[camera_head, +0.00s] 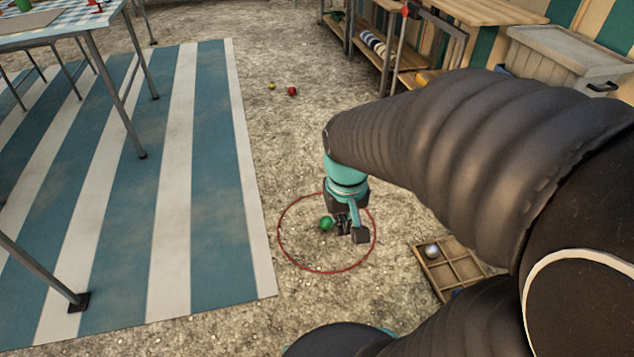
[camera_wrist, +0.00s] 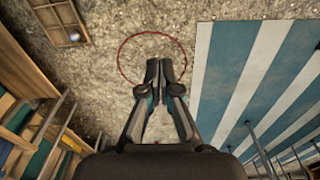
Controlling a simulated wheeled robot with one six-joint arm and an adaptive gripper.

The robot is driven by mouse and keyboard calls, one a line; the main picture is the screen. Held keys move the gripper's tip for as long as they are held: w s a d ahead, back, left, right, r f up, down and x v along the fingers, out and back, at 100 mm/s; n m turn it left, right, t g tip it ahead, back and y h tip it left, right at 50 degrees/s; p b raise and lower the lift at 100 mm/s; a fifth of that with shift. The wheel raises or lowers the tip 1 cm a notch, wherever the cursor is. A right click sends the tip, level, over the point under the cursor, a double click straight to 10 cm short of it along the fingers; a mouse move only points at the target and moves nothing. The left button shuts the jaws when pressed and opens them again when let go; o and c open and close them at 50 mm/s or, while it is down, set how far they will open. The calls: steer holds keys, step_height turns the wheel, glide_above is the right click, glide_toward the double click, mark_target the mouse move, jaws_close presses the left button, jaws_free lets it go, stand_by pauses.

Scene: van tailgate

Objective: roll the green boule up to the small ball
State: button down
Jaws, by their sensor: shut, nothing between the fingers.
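The green boule (camera_head: 326,223) lies on the gravel inside a red ring (camera_head: 281,253), left of centre. My gripper (camera_head: 346,226) is low over the ring, close to the right side of the boule, shut with nothing in it. I cannot tell whether they touch. In the wrist view my gripper (camera_wrist: 165,68) reaches into the ring (camera_wrist: 121,56), and the green boule does not show there. The small yellow ball (camera_head: 271,85) lies far off on the gravel, with a larger red boule (camera_head: 292,91) just right of it.
A blue-and-white striped mat (camera_head: 172,200) lies left of the ring, with a table (camera_head: 60,30) on it. A wooden divided tray (camera_head: 447,280) holding a silver boule (camera_head: 432,251) sits right of the ring. Shelves (camera_head: 365,50) stand at the back right. Open gravel lies between ring and yellow ball.

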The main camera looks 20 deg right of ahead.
steer(key=w+d+f, duration=0.3)
steer(key=d+f, duration=0.1)
steer(key=f, duration=1)
steer(key=w+d+f+b, duration=0.1)
steer(key=w+d+f, duration=0.3)
steer(key=f, duration=0.9)
steer(key=w+d+f, duration=0.2)
steer(key=d+f, duration=0.3)
steer(key=f, duration=0.9)
steer(key=w+n+t, duration=0.2)
steer(key=w+t, duration=0.3)
steer(key=w, duration=0.7)
steer(key=shift+w+d+f+b, duration=0.1)
steer(key=shift+w+f+b, duration=0.35)
steer(key=shift+f+b, duration=1)
steer(key=shift+w+d+f+b, duration=0.1)
steer(key=shift+w+f+b, duration=0.5)
steer(key=shift+f, duration=1.5)
steer(key=shift+w+d+f+b, duration=0.1)
steer(key=shift+w+f+b, duration=0.15)
steer(key=shift+f+b, duration=1.3)
steer(key=shift+w+f, duration=0.1)
steer(key=shift+w, duration=0.65)
